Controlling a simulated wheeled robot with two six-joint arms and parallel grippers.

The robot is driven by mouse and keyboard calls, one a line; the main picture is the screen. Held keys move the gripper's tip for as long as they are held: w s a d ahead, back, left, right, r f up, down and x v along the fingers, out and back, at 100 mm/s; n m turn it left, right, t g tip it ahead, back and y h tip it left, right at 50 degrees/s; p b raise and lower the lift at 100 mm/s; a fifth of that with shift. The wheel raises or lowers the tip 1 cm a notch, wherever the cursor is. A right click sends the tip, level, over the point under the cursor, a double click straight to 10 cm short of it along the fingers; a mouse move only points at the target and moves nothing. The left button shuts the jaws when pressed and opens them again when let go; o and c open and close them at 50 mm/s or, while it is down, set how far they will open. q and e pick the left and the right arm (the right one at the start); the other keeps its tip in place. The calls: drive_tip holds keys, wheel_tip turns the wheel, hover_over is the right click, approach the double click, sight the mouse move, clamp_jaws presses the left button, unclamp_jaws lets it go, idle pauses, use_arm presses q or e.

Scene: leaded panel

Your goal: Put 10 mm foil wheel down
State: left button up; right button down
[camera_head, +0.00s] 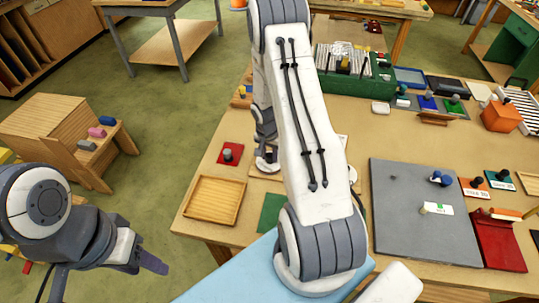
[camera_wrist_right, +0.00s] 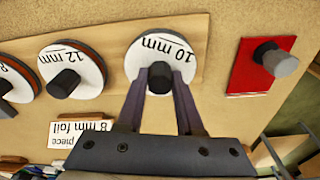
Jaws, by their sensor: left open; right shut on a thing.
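The 10 mm foil wheel (camera_wrist_right: 158,45) is a white disc with a dark grey knob, in the upper middle of the right wrist view. My right gripper (camera_wrist_right: 165,72) is shut on its knob, a finger on each side. The wheel is over or on a pale wooden board (camera_wrist_right: 110,40); I cannot tell whether it touches. In the head view my right arm hides most of this spot. My left gripper (camera_head: 107,280) is open and empty at the lower left, away from the bench.
The 12 mm wheel (camera_wrist_right: 72,68) and another wheel (camera_wrist_right: 15,78) sit left of the 10 mm wheel. A red block with a grey knob (camera_wrist_right: 270,65) is to its right. A label for 8 mm foil (camera_wrist_right: 80,133) lies below. A wooden tray (camera_head: 214,200) stands at the bench's left edge.

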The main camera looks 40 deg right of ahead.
drive_tip(key=shift+f, duration=0.2)
drive_tip(key=c, duration=0.5)
unclamp_jaws()
drive_tip(key=shift+c, duration=0.2)
drive_tip(key=shift+r, duration=0.1)
